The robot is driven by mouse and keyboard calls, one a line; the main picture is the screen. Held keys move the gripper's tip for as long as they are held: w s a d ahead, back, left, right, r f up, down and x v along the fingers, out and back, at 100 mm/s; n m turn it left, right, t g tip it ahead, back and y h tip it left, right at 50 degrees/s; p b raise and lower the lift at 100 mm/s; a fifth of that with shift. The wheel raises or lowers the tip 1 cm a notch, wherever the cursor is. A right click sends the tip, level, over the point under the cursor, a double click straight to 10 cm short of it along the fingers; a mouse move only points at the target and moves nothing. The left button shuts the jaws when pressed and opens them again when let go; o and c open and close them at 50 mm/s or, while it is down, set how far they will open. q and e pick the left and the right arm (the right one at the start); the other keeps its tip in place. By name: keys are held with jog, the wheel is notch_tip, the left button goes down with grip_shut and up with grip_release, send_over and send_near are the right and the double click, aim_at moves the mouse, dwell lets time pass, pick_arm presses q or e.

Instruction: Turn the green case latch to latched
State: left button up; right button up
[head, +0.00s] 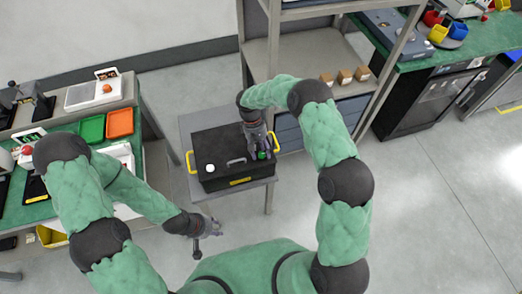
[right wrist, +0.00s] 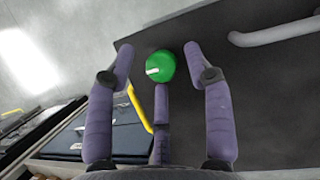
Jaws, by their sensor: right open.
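The green case latch (right wrist: 160,67) is a round green knob with a white mark pointing left, near the edge of the black case (head: 220,145). It also shows in the head view (head: 262,155), partly covered by my right gripper. My right gripper (right wrist: 158,58) is open over the latch. Its two outer fingers are on either side of the knob with gaps, and a third finger is just below it in the wrist view. Contact cannot be told. My left gripper (head: 208,228) hangs apart from the case, too small to read its opening.
The case has a white knob (head: 210,168), a grey top handle (head: 236,162) and yellow side handles (head: 190,162). It sits on a small grey table (head: 247,194). A metal shelf rack (head: 258,55) stands behind, and a green workbench (head: 60,128) at left. Floor at right is clear.

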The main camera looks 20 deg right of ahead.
jog(key=shift+r, duration=0.1)
jog(key=v, duration=1.2)
